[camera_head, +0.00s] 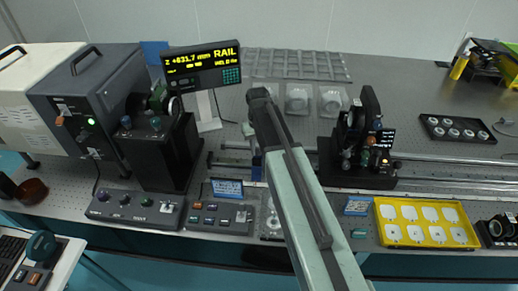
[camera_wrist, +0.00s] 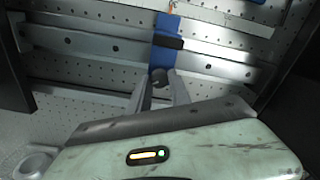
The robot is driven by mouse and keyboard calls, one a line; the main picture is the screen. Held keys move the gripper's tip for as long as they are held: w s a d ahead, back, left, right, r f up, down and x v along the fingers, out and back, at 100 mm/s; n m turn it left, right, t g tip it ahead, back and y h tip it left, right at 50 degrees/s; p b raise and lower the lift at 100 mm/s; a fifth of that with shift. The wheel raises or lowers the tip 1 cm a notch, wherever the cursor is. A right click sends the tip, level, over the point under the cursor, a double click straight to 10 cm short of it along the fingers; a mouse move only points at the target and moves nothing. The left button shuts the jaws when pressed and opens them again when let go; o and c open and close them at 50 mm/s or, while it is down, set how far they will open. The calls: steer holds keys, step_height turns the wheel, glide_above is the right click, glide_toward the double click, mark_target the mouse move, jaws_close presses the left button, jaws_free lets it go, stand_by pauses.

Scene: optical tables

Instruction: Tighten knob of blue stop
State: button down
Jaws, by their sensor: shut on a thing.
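The blue stop (camera_wrist: 167,40) sits across the metal rail in the wrist view, with a black band over its middle. Its dark round knob (camera_wrist: 158,75) is at the near end of the stop. My gripper (camera_wrist: 158,84) has its two fingers on either side of the knob and is shut on it. In the head view my arm crosses the middle and hides my gripper and the knob. Only a small dark blue part of the stop (camera_head: 257,161) shows just left of my arm.
The rail (camera_head: 440,158) runs across the table to the right. A black optical mount (camera_head: 357,165) stands close to the right of my arm. A display (camera_head: 202,66) stands behind left, control boxes (camera_head: 218,217) in front left. A yellow tray (camera_head: 384,240) lies front right.

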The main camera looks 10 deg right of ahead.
steer(key=n, duration=0.5)
steer(key=shift+s+a+n, duration=0.15)
steer(key=shift+n, duration=0.15)
steer(key=n, duration=0.5)
steer(key=shift+n, duration=0.3)
steer(key=c, duration=1.2)
jaws_free()
